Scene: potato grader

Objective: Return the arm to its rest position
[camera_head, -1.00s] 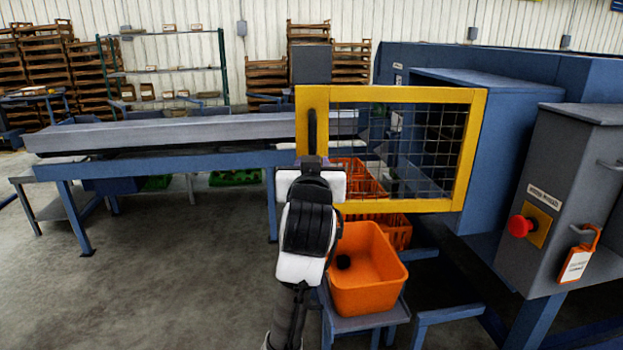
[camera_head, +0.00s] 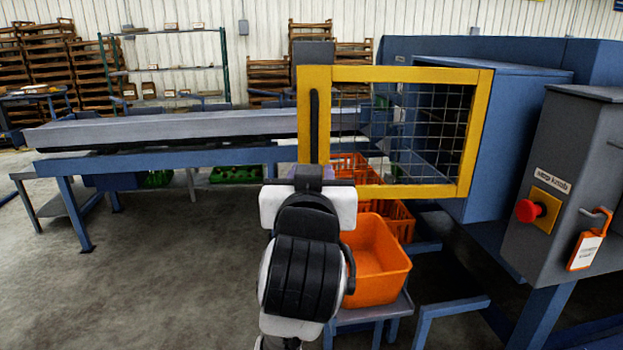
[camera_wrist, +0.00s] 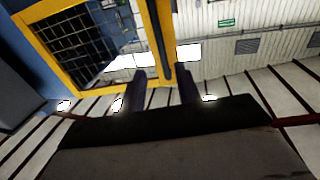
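My arm rises from the bottom centre of the head view, and my gripper (camera_head: 311,174) is at its top, just below the left post of the yellow mesh guard door (camera_head: 398,75). In the wrist view my gripper (camera_wrist: 161,80) shows two dark fingers spread apart with nothing held between them. The guard door's yellow frame (camera_wrist: 75,8) and black handle (camera_wrist: 153,32) show beyond the fingers. In the head view the door's black handle (camera_head: 314,125) stands on the left post, above my gripper, and its lower part is close behind it.
An orange bin (camera_head: 378,275) stands on a low blue stand right of my arm, partly hidden by it. A grey control box (camera_head: 570,185) with a red stop button (camera_head: 529,211) and a hanging tag (camera_head: 585,250) is at right. The floor (camera_head: 160,280) at left is clear.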

